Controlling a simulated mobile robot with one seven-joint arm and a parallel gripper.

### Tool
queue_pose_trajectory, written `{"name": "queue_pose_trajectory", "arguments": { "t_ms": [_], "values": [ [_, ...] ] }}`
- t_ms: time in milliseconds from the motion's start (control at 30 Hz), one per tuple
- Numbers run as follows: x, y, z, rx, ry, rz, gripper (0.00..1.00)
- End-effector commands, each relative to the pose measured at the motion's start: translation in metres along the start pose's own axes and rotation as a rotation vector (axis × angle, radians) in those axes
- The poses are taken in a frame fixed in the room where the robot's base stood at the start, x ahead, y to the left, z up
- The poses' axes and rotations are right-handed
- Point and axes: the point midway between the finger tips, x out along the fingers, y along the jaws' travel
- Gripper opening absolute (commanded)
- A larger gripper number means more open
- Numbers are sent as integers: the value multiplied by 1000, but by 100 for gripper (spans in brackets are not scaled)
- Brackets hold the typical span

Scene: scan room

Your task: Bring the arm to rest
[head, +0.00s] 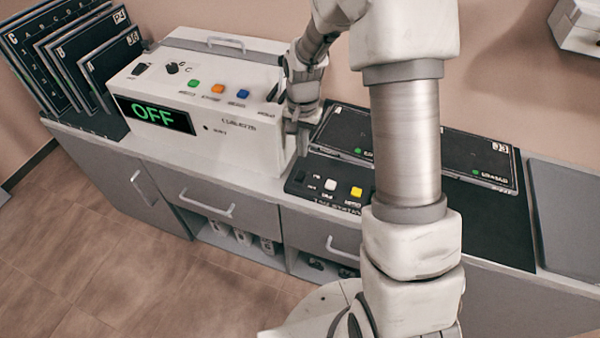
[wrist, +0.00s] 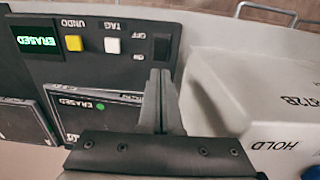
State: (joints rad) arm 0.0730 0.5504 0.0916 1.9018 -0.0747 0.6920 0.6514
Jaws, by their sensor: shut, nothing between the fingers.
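My gripper (head: 303,135) is at the right end of the white box-shaped machine (head: 200,90), above the counter by the black tag station panel (head: 318,192). In the wrist view my gripper's fingers (wrist: 161,76) are together and empty. Their tips appear close to the black OFF/ON rocker switch (wrist: 162,47); I cannot tell whether they touch it. My arm (head: 405,140) extends across the middle of the head view and hides part of the panel and counter.
The white machine's display (head: 153,116) reads OFF. Black cassettes (head: 60,60) stand in a rack at the left. More lie right of the panel (head: 478,160). The panel's small display (wrist: 37,40) reads ERASED. A grey plate (head: 565,215) lies far right. Floor at lower left is clear.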

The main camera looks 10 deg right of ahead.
Motion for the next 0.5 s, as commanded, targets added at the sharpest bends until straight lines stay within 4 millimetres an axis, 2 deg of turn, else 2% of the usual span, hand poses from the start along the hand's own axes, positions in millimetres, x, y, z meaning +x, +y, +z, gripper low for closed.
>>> {"name": "queue_pose_trajectory", "arguments": {
  "t_ms": [400,500],
  "values": [
    [1,0,0,0,0,0,0],
    [-5,1,1,-5,5,-2,0]
  ]
}}
